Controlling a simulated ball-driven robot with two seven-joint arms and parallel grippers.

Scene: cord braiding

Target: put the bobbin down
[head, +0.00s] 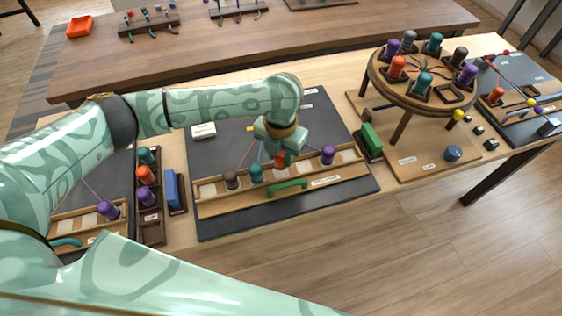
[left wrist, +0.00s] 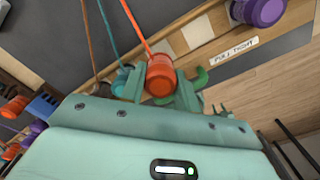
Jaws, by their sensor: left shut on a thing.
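My left gripper (head: 279,150) is shut on an orange bobbin (head: 280,160) over the wooden bobbin rack (head: 325,181) on the middle dark mat. In the left wrist view the orange bobbin (left wrist: 161,76) sits between the two fingers, with an orange cord running from its end. In the rack a brown bobbin (head: 231,179) and a teal bobbin (head: 256,173) are left of the gripper, and a purple bobbin (head: 327,155) is to its right. I cannot tell whether the orange bobbin touches the rack. My right gripper is out of view.
A green handle (head: 288,186) is at the rack's front. A blue block (head: 172,190) and a holder with several bobbins (head: 146,175) stand left. A green block (head: 371,138) and a round braiding stand (head: 408,98) with several bobbins stand right.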

